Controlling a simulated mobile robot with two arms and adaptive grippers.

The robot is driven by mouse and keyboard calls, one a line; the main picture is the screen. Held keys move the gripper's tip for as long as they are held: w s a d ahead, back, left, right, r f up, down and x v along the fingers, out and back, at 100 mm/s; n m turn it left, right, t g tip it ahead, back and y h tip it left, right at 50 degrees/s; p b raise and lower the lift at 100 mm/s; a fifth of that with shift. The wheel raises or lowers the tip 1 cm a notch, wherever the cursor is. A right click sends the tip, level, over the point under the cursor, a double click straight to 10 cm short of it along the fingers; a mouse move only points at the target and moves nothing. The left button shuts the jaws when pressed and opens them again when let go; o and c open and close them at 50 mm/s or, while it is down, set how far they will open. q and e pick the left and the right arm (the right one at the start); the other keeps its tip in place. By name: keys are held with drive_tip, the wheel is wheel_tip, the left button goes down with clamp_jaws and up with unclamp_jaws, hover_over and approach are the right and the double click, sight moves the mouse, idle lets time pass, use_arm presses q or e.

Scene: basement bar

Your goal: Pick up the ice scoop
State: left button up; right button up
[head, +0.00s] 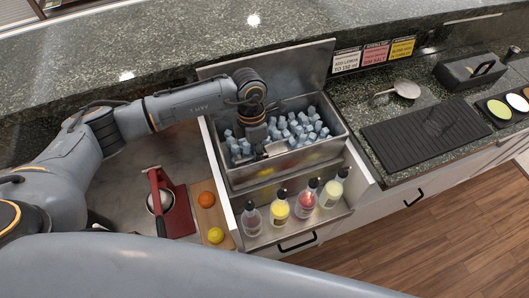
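A rounded metal utensil with a short handle (406,88), which looks like the ice scoop, lies on the dark stone counter right of the ice bin. My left gripper (264,151) points down into the metal ice bin (236,178), over the left-centre of the ice cubes (302,128). A small pale metallic piece shows at its fingertips; I cannot tell whether it is part of the fingers or something among the ice. Whether the fingers are open or shut is unclear. My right gripper is not in view.
Several bottles with dark tops (306,198) stand in the rail in front of the bin. A red-handled press (172,200), an orange (207,199) and a lemon (215,235) lie to the left. A black ribbed mat (420,132) and a black caddy (470,72) sit on the right counter.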

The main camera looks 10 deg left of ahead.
use_arm(q)
drive_tip(key=shift+c, duration=0.2)
clamp_jaws()
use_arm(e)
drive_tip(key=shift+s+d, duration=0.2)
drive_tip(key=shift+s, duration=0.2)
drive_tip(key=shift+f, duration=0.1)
use_arm(q)
wheel_tip(320, 180, up, 9)
drive_tip(key=b, duration=0.2)
drive_tip(key=shift+r+b, duration=0.1)
drive_tip(key=shift+b, duration=0.25)
drive_tip(key=shift+r, duration=0.45)
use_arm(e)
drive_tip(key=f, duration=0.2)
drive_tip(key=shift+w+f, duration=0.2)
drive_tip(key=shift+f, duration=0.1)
